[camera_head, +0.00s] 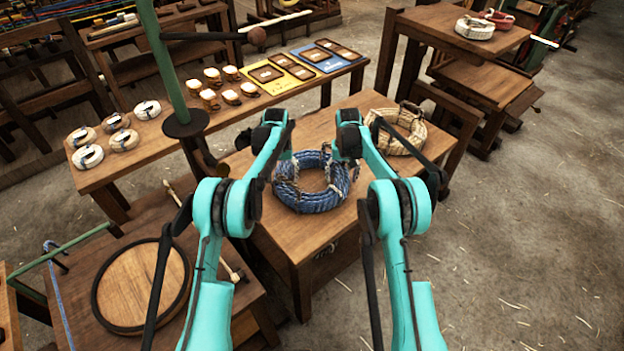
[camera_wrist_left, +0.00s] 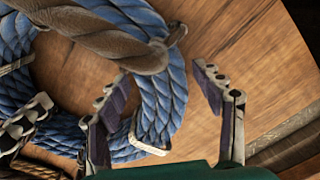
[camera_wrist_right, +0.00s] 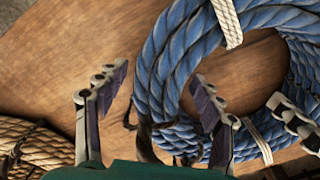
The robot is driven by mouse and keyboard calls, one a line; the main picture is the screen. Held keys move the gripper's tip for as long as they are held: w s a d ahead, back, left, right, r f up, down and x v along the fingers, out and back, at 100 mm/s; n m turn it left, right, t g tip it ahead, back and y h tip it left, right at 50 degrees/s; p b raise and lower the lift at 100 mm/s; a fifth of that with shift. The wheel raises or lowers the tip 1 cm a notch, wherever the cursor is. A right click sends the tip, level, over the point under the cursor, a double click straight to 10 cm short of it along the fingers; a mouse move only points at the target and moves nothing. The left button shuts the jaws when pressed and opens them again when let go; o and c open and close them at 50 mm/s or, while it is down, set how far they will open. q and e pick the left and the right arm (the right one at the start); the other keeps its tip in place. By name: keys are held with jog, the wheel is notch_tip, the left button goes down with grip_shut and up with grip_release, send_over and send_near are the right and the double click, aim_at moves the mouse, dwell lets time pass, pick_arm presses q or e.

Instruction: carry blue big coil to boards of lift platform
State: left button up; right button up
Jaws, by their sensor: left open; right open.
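The blue big coil (camera_head: 313,206) lies flat on the middle wooden table (camera_head: 290,245). My left gripper (camera_head: 296,160) is open at its far left side. In the left wrist view, a blue strand (camera_wrist_left: 163,95) lies between the spread fingers, with a thick brown handle near it. My right gripper (camera_head: 338,163) is open at its far right side. In the right wrist view, the coil's blue strand (camera_wrist_right: 160,75) passes between the open fingers. Neither gripper is closed on it. I cannot tell for sure which surface is the lift platform.
A tan coil (camera_head: 396,133) lies right of the blue one. A round, dark-rimmed board (camera_head: 140,285) is on the lower-left bench. A side table (camera_head: 130,160) holds small coils, mugs and cards. A green post stands at the left. Open floor lies right.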

pick_arm(q)
grip_shut()
pick_arm(e)
grip_shut()
pick_arm(q)
jog(key=shift+r, duration=0.15)
pick_arm(e)
jog(key=shift+r, duration=0.15)
